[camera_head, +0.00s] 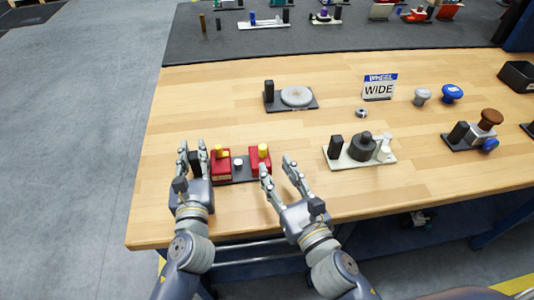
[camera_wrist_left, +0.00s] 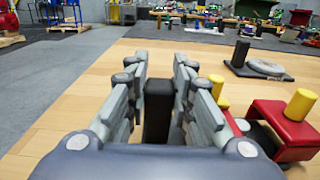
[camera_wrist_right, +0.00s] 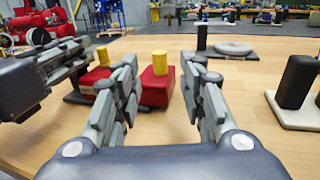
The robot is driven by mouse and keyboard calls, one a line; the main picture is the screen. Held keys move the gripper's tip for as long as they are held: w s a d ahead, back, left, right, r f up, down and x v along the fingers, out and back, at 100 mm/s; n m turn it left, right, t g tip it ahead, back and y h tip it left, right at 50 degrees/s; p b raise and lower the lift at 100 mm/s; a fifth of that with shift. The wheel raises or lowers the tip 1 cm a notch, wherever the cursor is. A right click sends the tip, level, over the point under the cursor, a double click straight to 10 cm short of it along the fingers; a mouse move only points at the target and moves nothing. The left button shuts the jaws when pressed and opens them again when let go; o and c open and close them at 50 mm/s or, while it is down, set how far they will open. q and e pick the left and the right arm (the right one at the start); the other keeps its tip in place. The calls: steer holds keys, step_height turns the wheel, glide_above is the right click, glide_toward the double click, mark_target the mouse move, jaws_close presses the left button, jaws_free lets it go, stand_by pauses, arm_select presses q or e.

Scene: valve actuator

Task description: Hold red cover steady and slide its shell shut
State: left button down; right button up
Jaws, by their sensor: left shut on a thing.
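The red cover is in two red pieces on a dark base (camera_head: 238,178). The left red piece (camera_head: 221,170) and right red piece (camera_head: 260,163) stand apart, each with a yellow knob, a small white cylinder (camera_head: 238,162) between them. My left gripper (camera_head: 192,147) is shut on the black post (camera_wrist_left: 157,110) at the base's left end. My right gripper (camera_head: 277,165) is open and empty, just right of the right red piece. In the right wrist view the right red piece (camera_wrist_right: 157,88) shows beyond the open fingers, partly hidden by the left finger.
A plate with a grey disc (camera_head: 297,96) lies behind. A pale base with a black knob (camera_head: 363,147) stands to the right of my right gripper. A "WIDE" sign (camera_head: 379,88) and a small nut (camera_head: 361,112) are further back. Bare wood lies between them.

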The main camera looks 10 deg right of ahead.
mark_target(264, 151)
steer(key=shift+x, duration=3.05)
steer(key=shift+c, duration=0.6)
jaws_close()
